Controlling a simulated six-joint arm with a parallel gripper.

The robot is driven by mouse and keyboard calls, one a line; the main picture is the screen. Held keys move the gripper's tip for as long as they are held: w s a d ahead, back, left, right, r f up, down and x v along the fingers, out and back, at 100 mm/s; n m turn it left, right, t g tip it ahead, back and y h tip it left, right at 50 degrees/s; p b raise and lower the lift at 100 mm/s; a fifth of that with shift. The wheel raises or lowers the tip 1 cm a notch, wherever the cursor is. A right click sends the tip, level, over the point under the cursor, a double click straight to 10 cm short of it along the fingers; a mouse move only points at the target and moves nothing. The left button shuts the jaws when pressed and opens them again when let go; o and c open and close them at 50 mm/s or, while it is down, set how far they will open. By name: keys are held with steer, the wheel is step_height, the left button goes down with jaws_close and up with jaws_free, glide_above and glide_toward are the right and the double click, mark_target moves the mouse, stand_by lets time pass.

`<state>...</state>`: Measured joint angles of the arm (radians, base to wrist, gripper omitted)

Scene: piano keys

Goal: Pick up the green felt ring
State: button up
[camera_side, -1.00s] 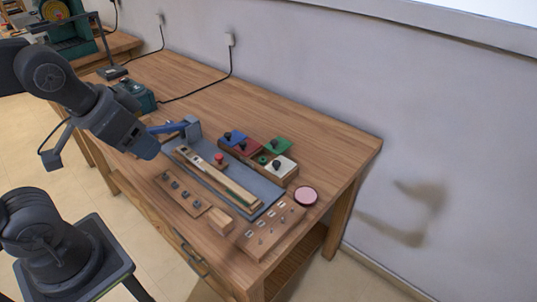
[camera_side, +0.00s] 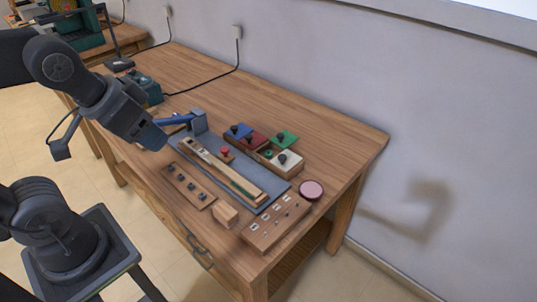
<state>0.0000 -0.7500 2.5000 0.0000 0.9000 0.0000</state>
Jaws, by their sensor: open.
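A small green felt ring (camera_side: 268,153) appears to lie in an open compartment of the wooden box at the back right of the mat. It is very small in the picture. My gripper (camera_side: 158,145) is on the left, above the table's near side, well apart from the ring. It is open; its fingers are hard to make out and I see nothing held in it.
A long wooden key (camera_side: 222,170) lies on the grey mat (camera_side: 271,185). A pink round tin (camera_side: 311,190) stands at right.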

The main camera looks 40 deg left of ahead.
steer(key=shift+c, duration=0.2)
steer(key=shift+c, duration=1.3)
steer(key=n+g, duration=0.6)
steer(key=n, duration=1.2)
glide_above(269, 150)
step_height(269, 150, down, 15)
steer(key=f, duration=0.8)
steer(key=shift+s+d, duration=0.1)
steer(key=shift+s, duration=0.3)
steer(key=shift+s+d+f, duration=0.1)
steer(key=shift+d+f, duration=0.05)
steer(key=shift+f, duration=1.15)
steer(key=shift+d+f, duration=0.1)
steer(key=shift+f, duration=1.2)
